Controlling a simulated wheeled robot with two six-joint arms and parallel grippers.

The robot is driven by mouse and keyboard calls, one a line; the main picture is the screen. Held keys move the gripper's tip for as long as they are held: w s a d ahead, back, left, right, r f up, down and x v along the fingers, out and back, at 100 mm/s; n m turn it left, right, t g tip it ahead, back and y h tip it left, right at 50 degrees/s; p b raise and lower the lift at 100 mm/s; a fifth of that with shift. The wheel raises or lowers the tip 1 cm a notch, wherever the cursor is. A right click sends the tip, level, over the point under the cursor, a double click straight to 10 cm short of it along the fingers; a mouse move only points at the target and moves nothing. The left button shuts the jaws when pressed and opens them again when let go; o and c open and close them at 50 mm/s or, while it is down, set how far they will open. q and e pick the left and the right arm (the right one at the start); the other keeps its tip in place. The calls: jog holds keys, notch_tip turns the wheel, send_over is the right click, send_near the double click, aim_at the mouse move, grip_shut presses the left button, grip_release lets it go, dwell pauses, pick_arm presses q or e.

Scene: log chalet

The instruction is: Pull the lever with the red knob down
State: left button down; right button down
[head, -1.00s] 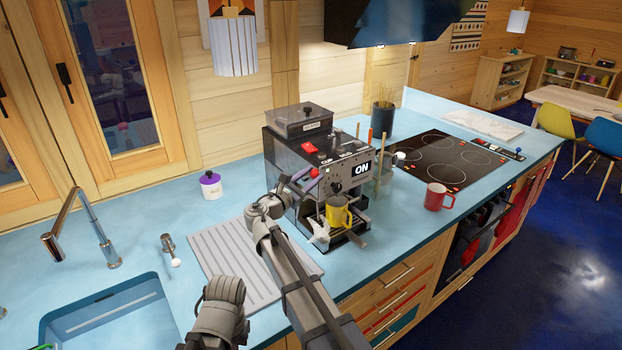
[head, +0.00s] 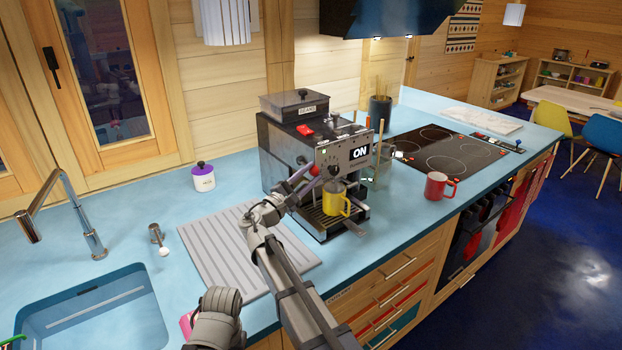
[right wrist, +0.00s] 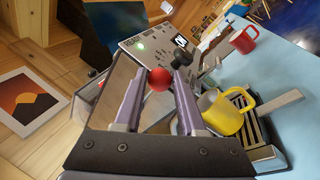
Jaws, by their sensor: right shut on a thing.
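The espresso machine (head: 275,150) stands on the blue counter, with a lit "ON" sign on its front. The lever's red knob (head: 315,170) is at the left of its front panel. My right gripper (head: 303,183) reaches it from the left and is shut on the knob. In the right wrist view the red knob (right wrist: 159,79) sits between the two purple-grey fingers. The lever's shaft is mostly hidden.
A yellow mug (head: 335,205) stands close by at the machine's front, near the drip tray. A red mug (head: 436,187) is farther right, beside the cooktop (head: 440,150). A ribbed drainboard (head: 215,245) and sink (head: 95,310) lie left.

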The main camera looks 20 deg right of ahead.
jog(key=shift+w+a+f, duration=0.15)
jog(key=shift+a+f, duration=0.1)
jog(key=shift+a, duration=0.05)
jog(key=c, duration=0.9)
grip_release()
jog(key=shift+o, duration=1.4)
jog(key=shift+w+a+f, duration=0.1)
jog(key=shift+w, duration=0.05)
jog(key=shift+o, duration=0.6)
jog(key=b+v, duration=0.2)
jog(key=v, duration=0.5)
jog(key=shift+s, duration=0.4)
jog(key=shift+a+f, duration=0.1)
jog(key=shift+a, duration=0.1)
